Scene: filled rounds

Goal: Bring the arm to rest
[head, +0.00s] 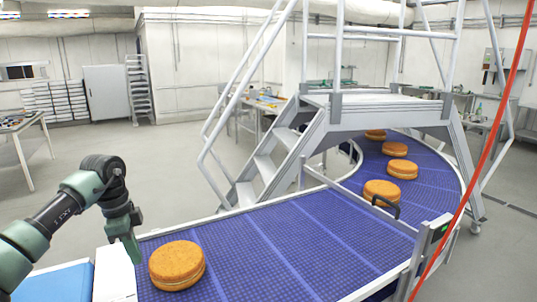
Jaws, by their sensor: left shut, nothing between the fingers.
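My left arm comes in from the left, and its gripper (132,250) points down at the near left edge of the conveyor. The gripper is shut and empty. It is just left of and above an orange-brown filled round (177,266) that lies flat on the blue belt, apart from it as far as I can see. My right gripper does not show.
Several more rounds, such as one beside a black handle (381,191), lie along the curved blue conveyor (290,235). A metal step bridge (330,115) spans it. A white box (115,275) and a blue surface (55,283) are at lower left. A red cable (490,145) crosses the right side.

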